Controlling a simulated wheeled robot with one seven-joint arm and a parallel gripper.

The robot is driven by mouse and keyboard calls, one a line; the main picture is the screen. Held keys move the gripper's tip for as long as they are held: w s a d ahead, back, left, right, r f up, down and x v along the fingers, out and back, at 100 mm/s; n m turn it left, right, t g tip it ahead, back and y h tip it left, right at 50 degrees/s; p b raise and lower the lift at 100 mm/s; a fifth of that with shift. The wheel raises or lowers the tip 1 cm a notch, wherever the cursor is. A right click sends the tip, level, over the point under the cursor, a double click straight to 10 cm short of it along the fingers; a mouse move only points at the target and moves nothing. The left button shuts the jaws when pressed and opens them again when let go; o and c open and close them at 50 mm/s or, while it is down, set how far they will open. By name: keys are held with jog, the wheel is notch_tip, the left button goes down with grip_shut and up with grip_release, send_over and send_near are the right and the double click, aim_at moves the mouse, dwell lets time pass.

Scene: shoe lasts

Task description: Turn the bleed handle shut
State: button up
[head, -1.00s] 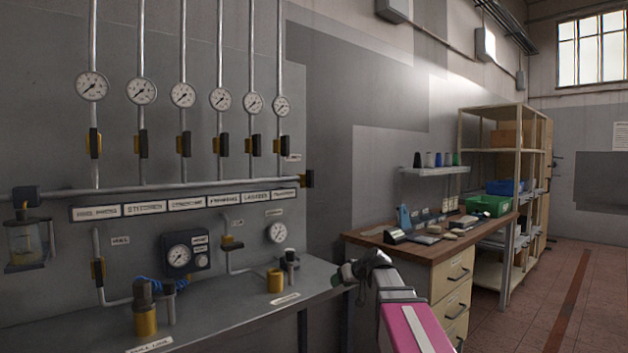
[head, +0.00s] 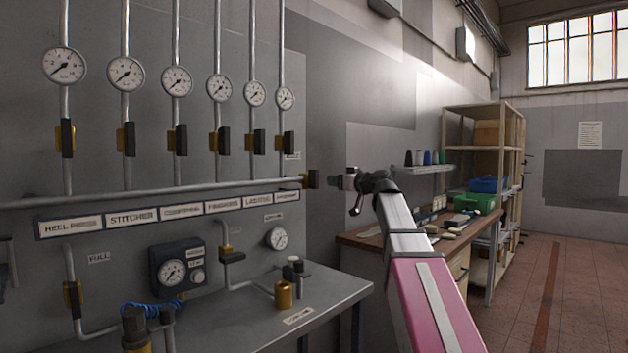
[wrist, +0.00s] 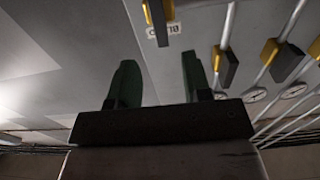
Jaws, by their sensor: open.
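At the right end of the long horizontal pipe sits a valve with a black handle (head: 315,179) on a yellow body. In the wrist view my gripper (wrist: 160,78) is open and empty. A black handle (wrist: 159,22) with a yellow body and a tag lies beyond the gap between the fingers.
Several yellow-and-black valves (head: 177,139) hang on upright pipes below round gauges (head: 126,74). A wooden workbench (head: 352,240) and shelves (head: 482,147) are behind my arm. Floor is free at right.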

aim_at(317, 178)
jog(key=x, duration=1)
jog(key=shift+w+a, duration=0.2)
jog(key=shift+w, duration=0.05)
grip_shut()
